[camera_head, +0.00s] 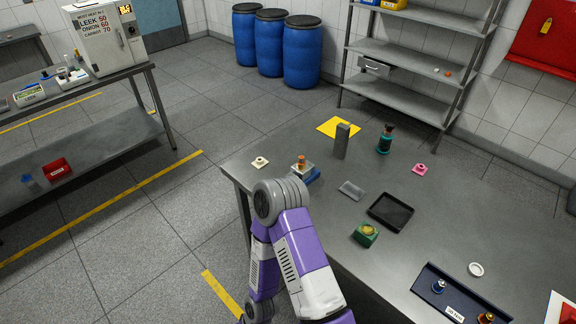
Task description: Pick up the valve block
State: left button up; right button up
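No thing is labelled as the valve block. A pale block with an orange-brown cylinder on top (302,166) stands near the left side of the steel table (450,225), with a blue part beside or under it; it may be the valve block. A green block with a yellowish top part (366,235) sits nearer the front and could also be it. One purple and white arm of mine rises from the bottom, its bent joint just in front of the pale block. Neither gripper shows.
A black tray (390,211), a small grey dish (351,190), an upright grey block (342,141), a dark bottle (385,139), a pink piece (419,169), a white piece (260,162) and a dark blue labelled tray (425,285) share the table. Bare steel lies between them.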

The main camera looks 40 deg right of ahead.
aim_at(304, 171)
jog(key=i, duration=3.7)
jog(key=z, duration=3.5)
